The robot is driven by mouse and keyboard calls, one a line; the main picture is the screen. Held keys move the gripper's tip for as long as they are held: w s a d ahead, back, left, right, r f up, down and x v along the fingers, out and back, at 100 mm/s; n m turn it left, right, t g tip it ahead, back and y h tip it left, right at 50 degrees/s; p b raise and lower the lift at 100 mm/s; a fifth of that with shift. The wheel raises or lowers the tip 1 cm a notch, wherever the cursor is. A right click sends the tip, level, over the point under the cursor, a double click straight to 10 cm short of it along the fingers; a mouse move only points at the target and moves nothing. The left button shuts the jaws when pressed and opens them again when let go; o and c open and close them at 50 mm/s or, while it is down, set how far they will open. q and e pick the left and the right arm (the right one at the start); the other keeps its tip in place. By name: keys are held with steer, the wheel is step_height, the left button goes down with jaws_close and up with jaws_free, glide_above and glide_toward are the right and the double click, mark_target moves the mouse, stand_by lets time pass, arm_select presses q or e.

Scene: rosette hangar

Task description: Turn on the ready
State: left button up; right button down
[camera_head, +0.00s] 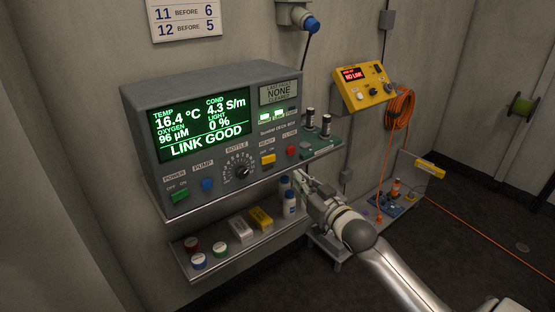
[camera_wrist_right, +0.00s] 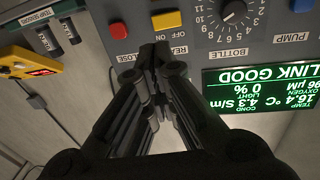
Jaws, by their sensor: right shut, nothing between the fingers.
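The grey control box (camera_head: 215,85) stands on a wall shelf. The ready switch is a yellow rocker (camera_head: 268,160) at its lower right, under a READY label with OFF and ON marks; its position is hard to tell. The wrist view shows the box upside down, with the yellow switch (camera_wrist_right: 168,20) at the top. My right gripper (camera_head: 301,178) is shut and empty, in front of and below the switch, apart from it in the head view. In the wrist view its fingertips (camera_wrist_right: 160,62) point toward the panel just below the switch. My left gripper is not in view.
A red button (camera_head: 291,152) sits right of the switch, a bottle dial (camera_head: 242,171) to its left. Green power (camera_head: 180,195) and blue pump (camera_head: 207,184) switches are farther left. The screen (camera_head: 200,122) reads LINK GOOD. Bottles (camera_head: 290,203) stand on the lower shelf near my arm.

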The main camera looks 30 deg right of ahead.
mark_target(274, 155)
steer(key=w, duration=0.4)
steer(key=w+p, duration=0.1)
steer(key=w, duration=0.7)
steer(key=shift+w+d+p, duration=0.4)
steer(key=shift+w+d+r, duration=0.1)
steer(key=shift+w+d, duration=0.05)
